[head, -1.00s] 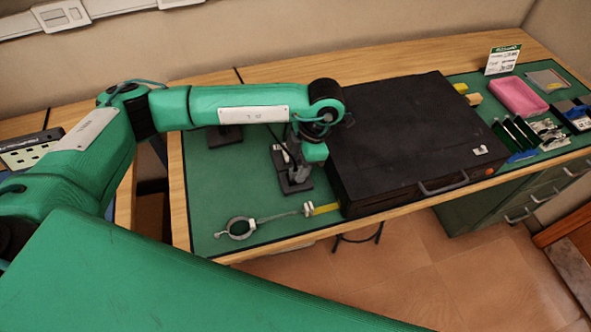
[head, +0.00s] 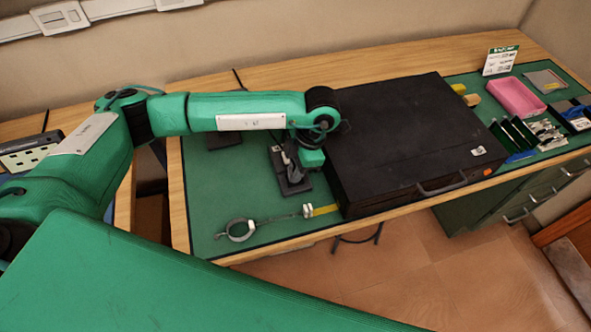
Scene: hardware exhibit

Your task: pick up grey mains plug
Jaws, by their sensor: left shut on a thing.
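My left arm reaches in from the left over the green mat (head: 215,190). Its gripper (head: 289,170) points down at a dark stand (head: 296,187) on the mat, just left of the big black case. The gripper is shut on a small grey thing (head: 287,158) at the stand, which looks like the grey mains plug. Fingers and wrist hide most of it, and I cannot tell whether it is clear of the stand. My right gripper is not in view.
The black case (head: 400,135) stands close on the gripper's right. A metal ring tool (head: 240,229) and yellow strip (head: 325,210) lie near the front edge. A pink tray (head: 516,97), sign (head: 500,60) and small hardware are far right.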

